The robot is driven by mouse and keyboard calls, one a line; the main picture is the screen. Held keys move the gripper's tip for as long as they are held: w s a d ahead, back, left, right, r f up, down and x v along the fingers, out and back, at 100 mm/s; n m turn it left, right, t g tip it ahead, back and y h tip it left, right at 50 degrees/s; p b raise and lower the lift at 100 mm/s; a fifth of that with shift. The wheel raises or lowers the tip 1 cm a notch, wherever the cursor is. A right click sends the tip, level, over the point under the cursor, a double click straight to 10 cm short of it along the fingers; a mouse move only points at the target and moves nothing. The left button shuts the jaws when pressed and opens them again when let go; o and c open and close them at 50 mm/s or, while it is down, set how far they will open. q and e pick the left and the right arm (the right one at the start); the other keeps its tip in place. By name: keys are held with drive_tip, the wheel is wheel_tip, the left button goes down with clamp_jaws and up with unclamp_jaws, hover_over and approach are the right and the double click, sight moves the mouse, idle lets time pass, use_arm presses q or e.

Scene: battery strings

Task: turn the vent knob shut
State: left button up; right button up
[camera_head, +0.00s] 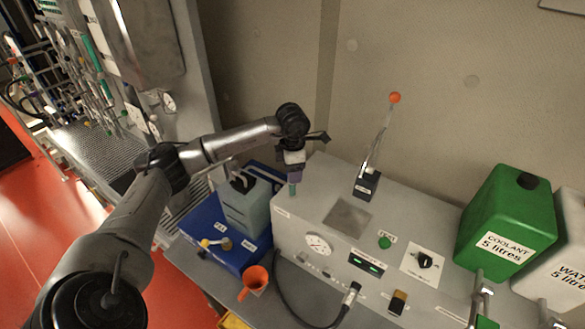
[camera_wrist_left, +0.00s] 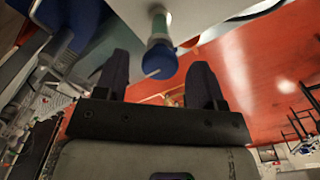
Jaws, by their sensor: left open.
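In the left wrist view a blue round knob (camera_wrist_left: 160,62) with a thin pale pin sits on a short green and white stem (camera_wrist_left: 158,24); I take it for the vent knob, though no label on it is readable. My left gripper (camera_wrist_left: 160,78) is open, with its two dark fingers on either side of the blue knob; I cannot tell whether they touch it. In the head view my left gripper (camera_head: 294,172) is at the left end of the grey console (camera_head: 312,190), over a small green stem (camera_head: 293,189). The gripper hides most of the knob there. My right gripper is not in view.
The console carries a lever with an orange ball (camera_head: 395,97), a gauge (camera_head: 319,244) and a black rotary switch (camera_head: 425,260). A grey-green canister (camera_head: 245,212) stands close by in a blue tray (camera_head: 205,255). A green coolant can (camera_head: 505,225) stands at right.

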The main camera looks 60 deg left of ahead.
use_arm(q)
drive_tip(key=shift+f, duration=0.3)
drive_tip(key=c, duration=0.9)
